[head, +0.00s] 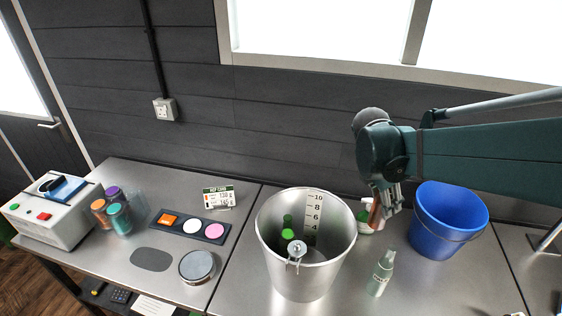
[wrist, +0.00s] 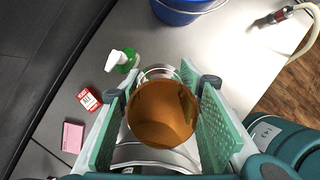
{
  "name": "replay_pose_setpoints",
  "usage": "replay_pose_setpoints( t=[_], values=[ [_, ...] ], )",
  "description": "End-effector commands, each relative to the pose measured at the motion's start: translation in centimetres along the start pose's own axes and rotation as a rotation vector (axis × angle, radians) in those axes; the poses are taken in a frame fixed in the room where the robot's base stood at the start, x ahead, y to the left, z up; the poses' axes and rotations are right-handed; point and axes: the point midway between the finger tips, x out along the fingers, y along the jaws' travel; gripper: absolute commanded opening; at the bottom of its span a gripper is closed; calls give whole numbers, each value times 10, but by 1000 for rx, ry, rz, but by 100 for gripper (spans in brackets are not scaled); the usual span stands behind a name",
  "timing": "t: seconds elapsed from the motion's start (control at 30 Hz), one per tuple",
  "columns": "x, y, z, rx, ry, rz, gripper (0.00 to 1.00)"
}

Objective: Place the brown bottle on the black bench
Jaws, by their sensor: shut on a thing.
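The brown bottle (wrist: 162,112) is between the two green finger pads of my gripper (wrist: 160,120) in the wrist view, seen end-on. My gripper (head: 385,205) is shut on it, above the steel bench between the steel pot and the blue bucket in the head view. I cannot make out a bench with a black top; the bench tops in view are grey steel.
The steel pot (head: 305,245) holds green-capped things and stands left of my gripper. The blue bucket (head: 450,220) is at right. A clear spray bottle (head: 381,273) stands in front. A white-and-green pump bottle (wrist: 122,60), red-white box (wrist: 88,98) and pink block (wrist: 72,137) are nearby.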

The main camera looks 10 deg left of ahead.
Motion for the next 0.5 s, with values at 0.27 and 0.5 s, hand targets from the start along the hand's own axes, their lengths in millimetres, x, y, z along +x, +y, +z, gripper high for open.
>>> replay_pose_setpoints(
  t=[0.27, 0.5],
  values=[
    [-36, 76, -38, -102, 0, 43, 20],
    [-64, 132, -78, -183, 0, 76, 20]
  ],
)
